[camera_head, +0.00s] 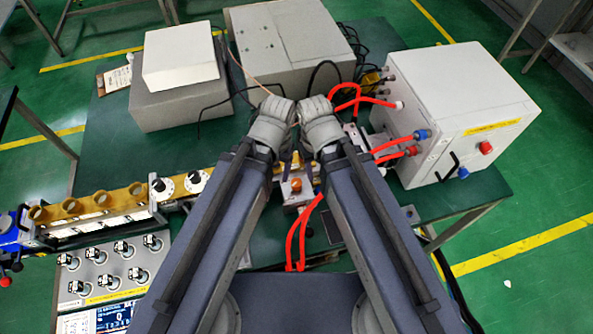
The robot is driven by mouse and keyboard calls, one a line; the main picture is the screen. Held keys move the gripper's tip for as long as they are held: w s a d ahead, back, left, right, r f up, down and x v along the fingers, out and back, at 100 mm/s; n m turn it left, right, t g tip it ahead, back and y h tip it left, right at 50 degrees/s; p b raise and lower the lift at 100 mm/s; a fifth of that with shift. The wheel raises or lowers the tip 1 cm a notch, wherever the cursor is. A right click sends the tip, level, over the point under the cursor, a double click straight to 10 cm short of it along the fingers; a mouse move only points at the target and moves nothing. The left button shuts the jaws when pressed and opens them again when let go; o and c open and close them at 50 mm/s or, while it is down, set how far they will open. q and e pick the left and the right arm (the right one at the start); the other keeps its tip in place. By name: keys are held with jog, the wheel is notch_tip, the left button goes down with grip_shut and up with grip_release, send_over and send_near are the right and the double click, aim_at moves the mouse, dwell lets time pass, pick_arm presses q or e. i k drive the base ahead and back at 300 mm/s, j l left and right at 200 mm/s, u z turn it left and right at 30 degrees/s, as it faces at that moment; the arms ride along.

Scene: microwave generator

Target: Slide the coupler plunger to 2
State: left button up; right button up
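A brass waveguide line (110,198) runs along the green table, from the left toward the middle. A small unit with an orange knob (296,185) shows in the gap between my forearms. I cannot tell which part is the coupler plunger; its scale and the figure 2 are not readable. My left gripper (285,166) and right gripper (318,160) are close together above the middle of the line, mostly hidden behind my wrists and forearms. Whether their fingers are open or touch anything is not visible.
A white cabinet (455,90) with red cables (388,148) stands at the right. Grey boxes (290,40) and a white-topped box (180,60) stand at the back. A knob panel (115,265) lies at lower left. Red hoses (298,240) run between my arms.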

aim_at(309, 232)
jog(key=k+l, duration=0.2)
jog(key=k, duration=0.15)
jog(key=k+l+z, duration=0.1)
jog(key=k+z, duration=0.2)
jog(key=k, duration=0.2)
jog(key=k+l+z, duration=0.2)
jog(key=k+z, duration=0.15)
jog(key=k, duration=0.15)
